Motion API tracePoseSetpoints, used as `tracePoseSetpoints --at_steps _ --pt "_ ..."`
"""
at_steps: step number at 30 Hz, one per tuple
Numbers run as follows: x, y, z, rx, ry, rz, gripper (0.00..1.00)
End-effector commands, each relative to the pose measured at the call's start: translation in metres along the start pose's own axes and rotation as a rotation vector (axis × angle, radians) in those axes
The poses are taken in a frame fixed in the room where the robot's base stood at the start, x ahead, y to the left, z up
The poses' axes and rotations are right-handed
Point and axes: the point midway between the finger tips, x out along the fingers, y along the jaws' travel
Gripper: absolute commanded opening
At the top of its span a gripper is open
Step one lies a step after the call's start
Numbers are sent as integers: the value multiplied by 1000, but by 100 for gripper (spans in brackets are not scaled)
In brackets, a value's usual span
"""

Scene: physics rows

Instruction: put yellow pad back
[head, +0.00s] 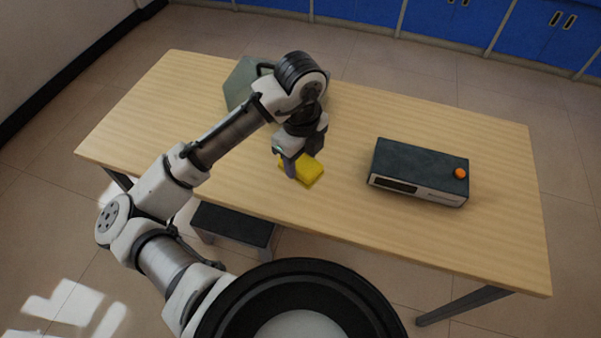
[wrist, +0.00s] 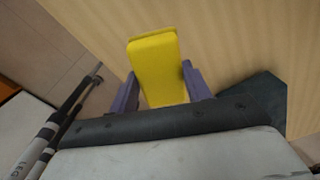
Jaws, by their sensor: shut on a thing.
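The yellow pad (head: 308,172) is a small flat block near the middle of the wooden table. My gripper (head: 293,166) points down at it and is shut on it. In the wrist view the yellow pad (wrist: 156,65) stands between the two purple fingers of my gripper (wrist: 158,88), one finger at each side. The pad reaches out past the fingertips. Whether the pad touches the table or hangs just above it, I cannot tell.
A dark-topped box device (head: 420,168) with an orange round thing (head: 460,173) on top stands on the table (head: 475,240) to the right. A grey-green object (head: 240,85) sits behind my arm, partly hidden. A dark stool (head: 234,224) is by the front edge. The table's right front is clear.

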Motion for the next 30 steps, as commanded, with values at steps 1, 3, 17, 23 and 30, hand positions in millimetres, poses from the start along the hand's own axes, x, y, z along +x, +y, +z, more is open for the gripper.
tracePoseSetpoints --at_steps 1,3,17,23,30 --pt "8 0 0 -1 3 -1 23" --pt "15 0 0 0 2 0 23" --pt "57 0 0 1 -1 0 24" --pt "57 0 0 1 0 2 56" --pt "57 0 0 1 0 2 74"
